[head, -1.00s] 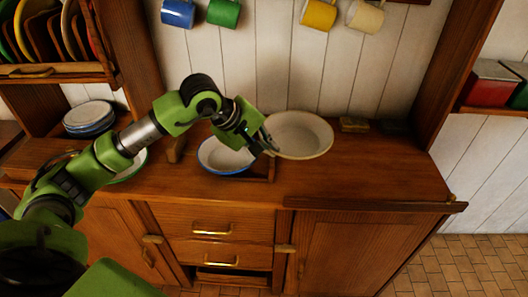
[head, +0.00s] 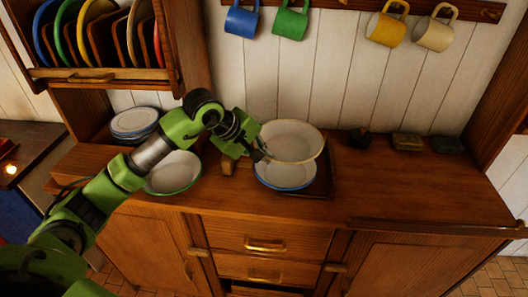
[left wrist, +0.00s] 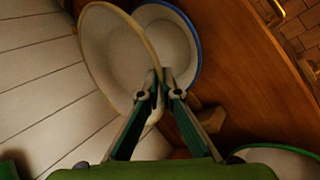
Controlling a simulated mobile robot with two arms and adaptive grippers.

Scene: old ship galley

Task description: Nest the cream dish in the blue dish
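The cream dish (head: 293,138) is held up by its rim in my left gripper (head: 260,154). In the left wrist view the two fingertips (left wrist: 161,78) are closed on the rim of the cream dish (left wrist: 108,52). The blue dish (head: 287,178), white inside with a blue rim, is on the counter, and the cream dish overlaps its far part in the head view. In the left wrist view the blue dish (left wrist: 178,42) shows behind the cream dish, offset to the right. The exact gap between them cannot be told. My right gripper is not in view.
A green-rimmed dish (head: 174,172) lies left of the blue dish, and stacked plates (head: 134,122) stand at the back left. A tray edge (head: 328,172) shows beside the blue dish. Mugs hang above.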

